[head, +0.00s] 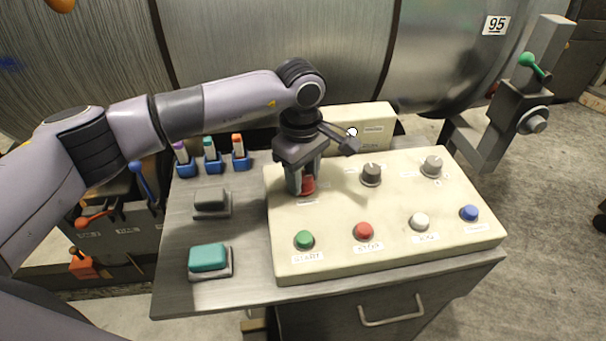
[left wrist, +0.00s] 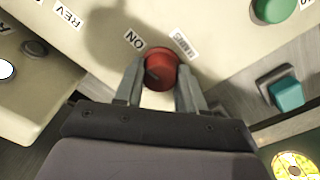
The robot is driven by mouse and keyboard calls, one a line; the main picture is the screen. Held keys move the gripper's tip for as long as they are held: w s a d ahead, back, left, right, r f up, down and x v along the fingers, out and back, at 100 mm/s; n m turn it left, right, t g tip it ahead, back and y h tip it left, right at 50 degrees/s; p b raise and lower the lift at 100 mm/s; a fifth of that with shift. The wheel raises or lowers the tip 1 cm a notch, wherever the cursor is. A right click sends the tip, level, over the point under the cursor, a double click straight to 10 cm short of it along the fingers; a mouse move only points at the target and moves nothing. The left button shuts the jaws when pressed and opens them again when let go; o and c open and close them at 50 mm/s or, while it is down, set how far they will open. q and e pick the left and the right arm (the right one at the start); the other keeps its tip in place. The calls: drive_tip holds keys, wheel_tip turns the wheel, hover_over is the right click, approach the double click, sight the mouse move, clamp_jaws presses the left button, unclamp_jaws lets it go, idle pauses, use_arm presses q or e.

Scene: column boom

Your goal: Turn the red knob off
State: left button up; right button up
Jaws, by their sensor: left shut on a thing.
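The red knob (head: 308,186) sits at the upper left of the cream control panel (head: 330,215). My left gripper (head: 306,188) comes down over it from above, with its fingers on either side of the knob. In the left wrist view the red knob (left wrist: 160,68) is between the two fingertips of my left gripper (left wrist: 160,85), which are shut on it. An "ON" label (left wrist: 133,40) is printed beside the knob, and another small label is on its other side. The knob's pointer is hard to read. My right gripper is in neither view.
A teal pad (head: 208,257) and markers in blue holders (head: 213,161) stand left of the panel.

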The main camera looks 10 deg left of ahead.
use_arm(q)
drive_tip(key=n+b, duration=0.2)
drive_tip(key=n, duration=0.2)
drive_tip(key=shift+f+b, duration=0.15)
drive_tip(key=shift+b, duration=0.15)
drive_tip(key=n+b, duration=0.2)
drive_tip(key=n, duration=0.3)
drive_tip(key=shift+b, duration=0.3)
drive_tip(key=n+b, duration=0.1)
drive_tip(key=n, duration=0.3)
drive_tip(key=shift+n+b, duration=0.3)
drive_tip(key=shift+n, duration=0.1)
drive_tip(key=n, duration=0.3)
drive_tip(key=shift+b, duration=0.35)
drive_tip(key=shift+r+n+y, duration=0.2)
drive_tip(key=shift+n+y, duration=0.1)
drive_tip(key=o, duration=1.1)
drive_tip(key=shift+c, duration=0.2)
